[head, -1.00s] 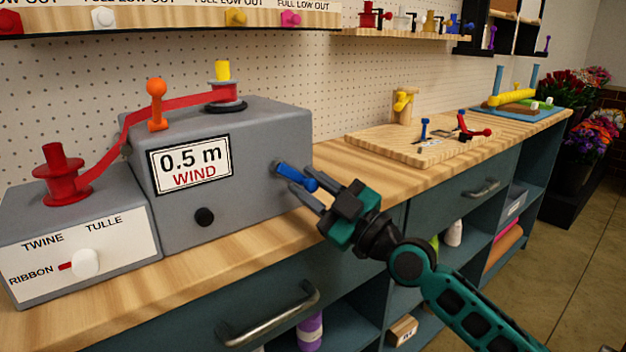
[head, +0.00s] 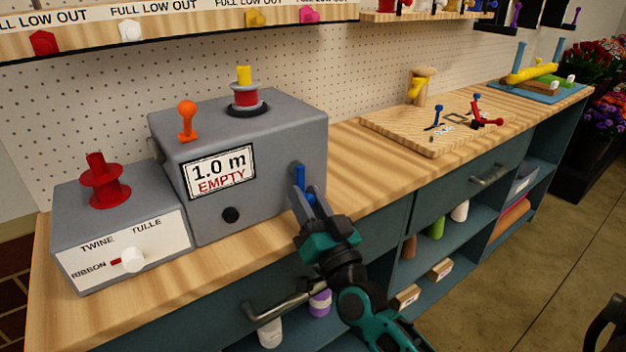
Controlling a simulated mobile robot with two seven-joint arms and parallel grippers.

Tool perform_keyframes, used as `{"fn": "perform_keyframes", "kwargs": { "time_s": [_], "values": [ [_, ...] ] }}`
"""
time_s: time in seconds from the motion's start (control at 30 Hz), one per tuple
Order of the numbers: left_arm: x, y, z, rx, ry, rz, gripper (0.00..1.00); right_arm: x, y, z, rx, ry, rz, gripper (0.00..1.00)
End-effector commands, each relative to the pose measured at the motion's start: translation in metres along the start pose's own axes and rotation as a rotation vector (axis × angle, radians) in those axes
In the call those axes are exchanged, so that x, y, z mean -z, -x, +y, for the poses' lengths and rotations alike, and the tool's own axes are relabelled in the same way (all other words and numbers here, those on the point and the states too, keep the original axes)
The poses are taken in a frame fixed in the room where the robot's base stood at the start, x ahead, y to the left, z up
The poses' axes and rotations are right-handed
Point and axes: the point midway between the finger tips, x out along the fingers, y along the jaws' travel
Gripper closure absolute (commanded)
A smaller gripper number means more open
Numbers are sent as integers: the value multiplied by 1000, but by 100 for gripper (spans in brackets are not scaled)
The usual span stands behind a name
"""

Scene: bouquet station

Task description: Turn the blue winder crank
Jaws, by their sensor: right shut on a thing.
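The grey winder box (head: 265,145) stands on the wooden counter. Its display (head: 221,171) reads "1.0 m EMPTY". The blue crank (head: 299,178) is on the box's right side, pointing downward, its lower end partly hidden by my gripper. My right gripper (head: 307,207) is shut on the crank's handle. A red ribbon spool (head: 104,183) sits on the selector box at the left, and a red-wound spool (head: 245,96) with a yellow top is on the winder. An orange guide post (head: 187,120) stands on the winder. My left gripper is not in view.
The selector box (head: 120,249) has a white knob (head: 132,259) at RIBBON. A wooden board (head: 428,131) with small blue and red levers lies farther right on the counter. Drawer handles (head: 275,308) stick out below the counter edge, near my right arm.

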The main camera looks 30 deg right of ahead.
Motion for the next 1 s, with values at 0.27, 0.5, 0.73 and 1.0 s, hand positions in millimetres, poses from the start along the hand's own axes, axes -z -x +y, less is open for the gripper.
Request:
{"fn": "perform_keyframes", "kwargs": {
  "time_s": [0.27,0.5,0.73,1.0],
  "values": [
    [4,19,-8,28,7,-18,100,6,-2,-9,-94,-208,11,100],
    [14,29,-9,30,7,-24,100,3,-1,-14,-140,-323,11,100],
    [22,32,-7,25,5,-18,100,2,0,-15,-161,-375,11,100],
    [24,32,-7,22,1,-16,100,0,0,-15,-166,-386,9,100]
  ]
}}
